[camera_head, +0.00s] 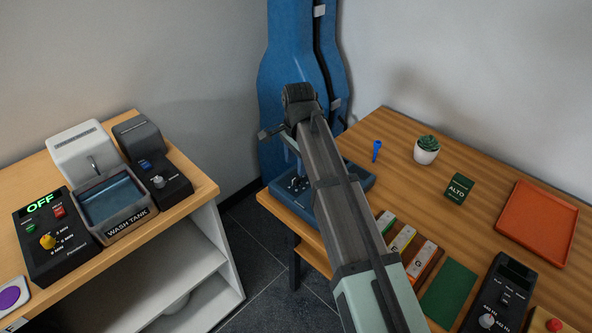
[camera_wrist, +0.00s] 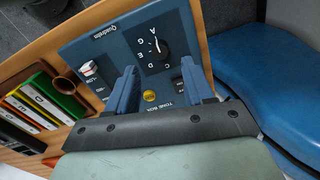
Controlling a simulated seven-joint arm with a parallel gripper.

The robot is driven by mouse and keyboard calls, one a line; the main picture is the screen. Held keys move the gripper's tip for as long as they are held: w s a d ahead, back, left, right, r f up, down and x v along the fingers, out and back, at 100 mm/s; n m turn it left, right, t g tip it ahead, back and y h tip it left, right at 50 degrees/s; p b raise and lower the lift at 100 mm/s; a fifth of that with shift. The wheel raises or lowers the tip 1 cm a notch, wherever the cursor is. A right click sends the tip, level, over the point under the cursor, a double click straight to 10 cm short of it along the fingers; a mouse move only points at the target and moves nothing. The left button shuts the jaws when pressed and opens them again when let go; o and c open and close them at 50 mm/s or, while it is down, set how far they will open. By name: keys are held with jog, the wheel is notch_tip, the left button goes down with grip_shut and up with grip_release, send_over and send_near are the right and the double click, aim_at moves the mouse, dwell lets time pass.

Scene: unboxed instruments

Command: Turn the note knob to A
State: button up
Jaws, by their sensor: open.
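The blue tone box (camera_wrist: 108,42) fills the upper middle of the wrist view, appearing turned, and carries a dark dial face with note letters. The note knob (camera_wrist: 160,48) is dark with a white mark; I cannot tell surely which letter it points at. My gripper (camera_wrist: 162,72) is open, its two blue fingers apart over the box face, near the dial. I cannot tell whether they touch anything. In the head view the tone box (camera_head: 362,181) sits at the wooden table's left end, largely hidden behind my arm.
On the box are a yellow button (camera_wrist: 150,96) and a white-and-red switch (camera_wrist: 88,69). Coloured lettered bars (camera_wrist: 40,98) lie beside it. A blue instrument case (camera_head: 285,60) stands behind. A plant (camera_head: 427,150) and orange tray (camera_head: 537,222) are further right.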

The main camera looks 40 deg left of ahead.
aim_at(297, 179)
notch_tip(297, 179, up, 8)
jog(key=shift+d, duration=0.15)
dwell(0.7)
